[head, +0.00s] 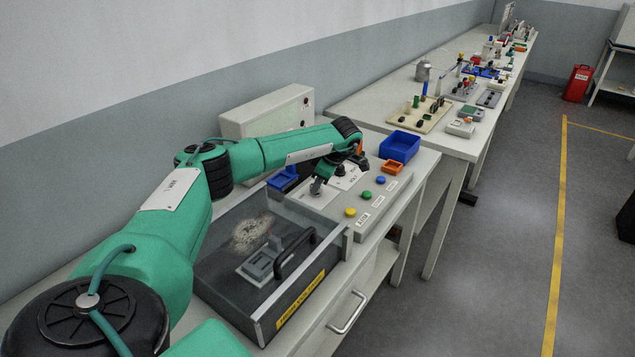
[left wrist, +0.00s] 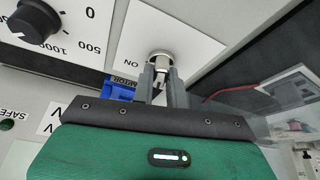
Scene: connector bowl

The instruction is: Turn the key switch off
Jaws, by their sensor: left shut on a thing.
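The key switch (left wrist: 159,56) has a round metal collar on a white plate with an ON mark, which appears upside down in the left wrist view. My left gripper (left wrist: 161,84) is shut on its key (left wrist: 160,73), with the grey fingers on either side of the key's stem. In the head view my left gripper (head: 318,186) reaches down onto the grey control panel (head: 334,208), and its fingers cover the key there. The exact angle of the key is hard to tell. My right gripper is not in view.
A black knob (left wrist: 34,20) with a numbered scale is near the key switch. Yellow (head: 350,212), green (head: 367,195) and blue (head: 381,180) buttons line the panel's front. A clear-lidded box with a black handle (head: 296,254) stands nearer. Blue (head: 401,147) and orange bins (head: 399,169) stand beyond.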

